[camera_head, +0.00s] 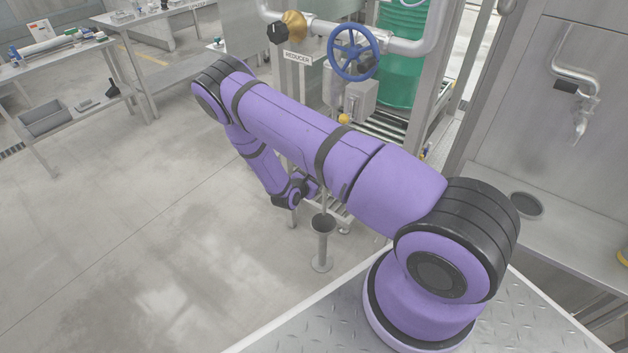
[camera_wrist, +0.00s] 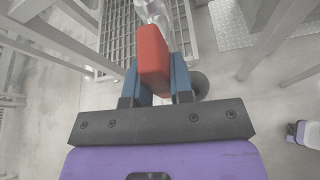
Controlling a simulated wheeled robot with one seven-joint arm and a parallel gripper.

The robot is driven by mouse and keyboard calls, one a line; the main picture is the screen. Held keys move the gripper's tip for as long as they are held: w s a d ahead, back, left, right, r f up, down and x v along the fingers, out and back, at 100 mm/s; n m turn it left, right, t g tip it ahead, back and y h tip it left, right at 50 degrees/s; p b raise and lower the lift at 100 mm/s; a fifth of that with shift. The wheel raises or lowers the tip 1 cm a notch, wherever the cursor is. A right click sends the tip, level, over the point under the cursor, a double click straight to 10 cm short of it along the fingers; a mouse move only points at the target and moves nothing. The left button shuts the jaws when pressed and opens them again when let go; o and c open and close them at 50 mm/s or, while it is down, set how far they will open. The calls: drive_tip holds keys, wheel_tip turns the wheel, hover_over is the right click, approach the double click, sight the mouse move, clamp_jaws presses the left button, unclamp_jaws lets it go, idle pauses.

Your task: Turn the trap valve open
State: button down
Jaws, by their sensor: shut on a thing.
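My gripper (camera_wrist: 154,76) has its two blue fingers on either side of a red handle (camera_wrist: 152,48) in the wrist view and is shut on it. The far end of the handle meets a pale metal fitting (camera_wrist: 181,18) at the top of that view. I take this handle to be the trap valve's lever; how far it is turned cannot be told. In the head view my gripper (camera_head: 303,188) is small and dark, low beside the frame legs. The red handle is not visible there.
A grey funnel-topped drain stand (camera_head: 322,245) rises from the floor close to my gripper. Above are a blue handwheel (camera_head: 352,50), pipework and a "REDUCER" sign (camera_head: 298,57). A green drum (camera_head: 402,65) stands behind on rollers. Open floor lies left.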

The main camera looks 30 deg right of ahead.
drive_tip(key=shift+a+n+g, duration=0.1)
drive_tip(key=shift+n+g, duration=0.4)
drive_tip(key=shift+n, duration=0.2)
drive_tip(key=c, duration=1)
unclamp_jaws()
drive_tip(key=v, duration=1)
drive_tip(key=shift+a, duration=0.4)
